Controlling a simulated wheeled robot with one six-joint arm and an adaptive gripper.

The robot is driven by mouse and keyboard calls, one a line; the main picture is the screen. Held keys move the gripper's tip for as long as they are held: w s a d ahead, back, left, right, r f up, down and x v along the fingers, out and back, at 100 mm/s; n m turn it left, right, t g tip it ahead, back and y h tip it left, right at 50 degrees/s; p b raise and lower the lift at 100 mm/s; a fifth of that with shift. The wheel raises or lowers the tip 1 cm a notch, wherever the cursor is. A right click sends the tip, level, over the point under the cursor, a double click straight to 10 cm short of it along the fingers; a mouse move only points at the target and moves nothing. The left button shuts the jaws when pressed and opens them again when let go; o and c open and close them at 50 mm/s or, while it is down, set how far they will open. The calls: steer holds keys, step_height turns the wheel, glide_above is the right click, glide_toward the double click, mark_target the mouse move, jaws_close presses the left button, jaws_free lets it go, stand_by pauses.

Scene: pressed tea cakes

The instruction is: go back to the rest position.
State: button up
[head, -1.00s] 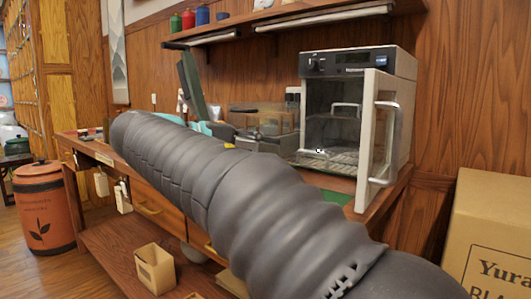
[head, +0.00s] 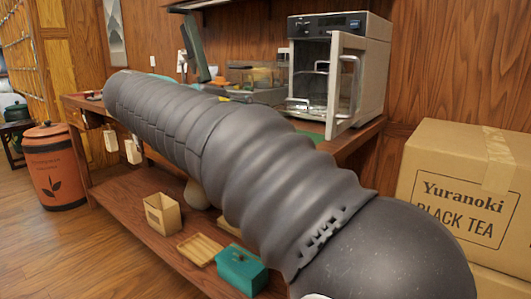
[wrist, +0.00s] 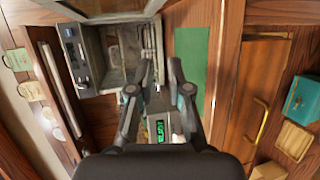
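My gripper (wrist: 161,64) shows in the wrist view, with its two dark fingers apart and nothing between the tips. A small device with a lit green display (wrist: 160,130) lies behind the fingers in that view. In the head view my dark ribbed arm stretches from the lower right to the upper left across the workbench (head: 355,142), and the gripper itself does not show there. The oven (head: 372,72) stands on the bench with its glass door open. It also shows in the wrist view (wrist: 78,60), left of the fingers.
A carton marked Yuranoki Black Tea (head: 455,190) stands at the right. The lower shelf holds a teal box (head: 241,271), a slatted tray (head: 200,249) and an open small box (head: 161,214). An orange canister (head: 54,165) stands on the floor at left. A green mat (wrist: 191,55) lies near the oven.

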steer(key=a+f+n+y, duration=0.3)
steer(key=a+f+y, duration=0.1)
steer(key=f, duration=0.6)
steer(key=s+d+f+g+y, duration=0.2)
steer(key=s+d+f+y, duration=0.1)
steer(key=f, duration=0.6)
steer(key=s+d+f+m+y, duration=0.3)
steer(key=s+d+f+m, duration=0.2)
steer(key=s+d, duration=0.4)
steer(key=s+d+f+m+y, duration=0.3)
steer(key=s+d+f+m, duration=0.2)
steer(key=s+d, duration=0.4)
steer(key=s+f, duration=0.1)
steer(key=s, duration=0.2)
steer(key=shift+d+f+g, duration=0.35)
steer(key=shift+g, duration=0.05)
